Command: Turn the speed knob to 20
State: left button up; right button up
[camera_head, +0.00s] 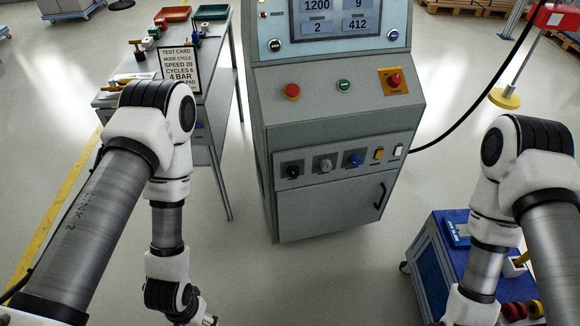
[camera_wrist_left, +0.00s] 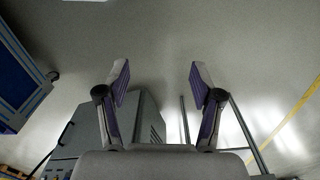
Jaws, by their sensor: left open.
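The grey control cabinet (camera_head: 340,215) stands in the middle of the head view. Its front panel carries a black knob (camera_head: 292,170), a grey knob (camera_head: 326,164) and a blue knob (camera_head: 353,159) in a row. Their labels are too small to read, so I cannot tell which one is for speed. A test card (camera_head: 180,68) at the left includes the line "SPEED 20". My left gripper (camera_wrist_left: 158,78) is open and empty, well away from the knobs, over bare floor in the left wrist view. My right gripper is below the head view's edge.
Above the knobs are a red button (camera_head: 292,91), a green button (camera_head: 344,86) and a red switch on a yellow plate (camera_head: 394,80). Displays (camera_head: 317,17) sit higher. A bench (camera_head: 215,75) stands left, a blue cart (camera_head: 430,262) right. Floor before the cabinet is clear.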

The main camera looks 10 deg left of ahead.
aim_at(325, 166)
jog(key=k+j+z, duration=0.1)
jog(key=j+z, duration=0.15)
jog(key=z, duration=0.15)
jog(key=k+j+z, duration=0.1)
jog(key=j+z, duration=0.25)
jog(key=l, duration=0.1)
